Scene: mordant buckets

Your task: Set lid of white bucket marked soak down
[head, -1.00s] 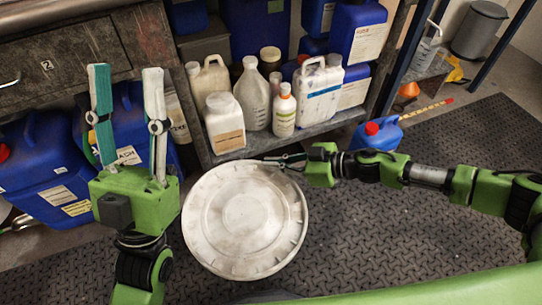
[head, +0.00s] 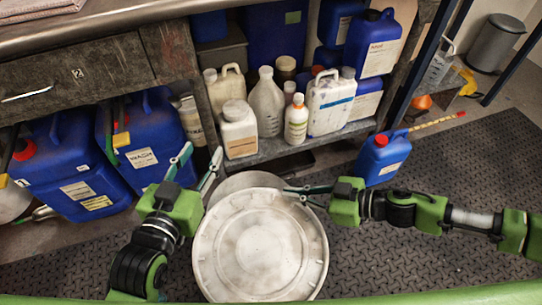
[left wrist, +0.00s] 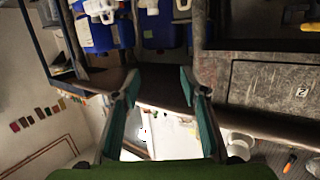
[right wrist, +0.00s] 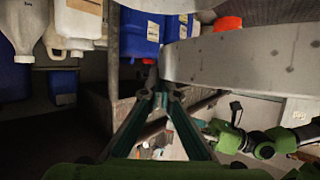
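The round off-white lid (head: 262,250) is in the lower middle of the head view, seen face-on with a raised rim. Its edge shows large and grey in the right wrist view (right wrist: 245,55).
A low shelf (head: 280,147) behind holds several white bottles and jugs. Blue canisters (head: 75,175) stand under the bench at left. A blue jug with a red cap (head: 382,158) stands on the floor at right. The dark ribbed mat (head: 440,255) has free room at right.

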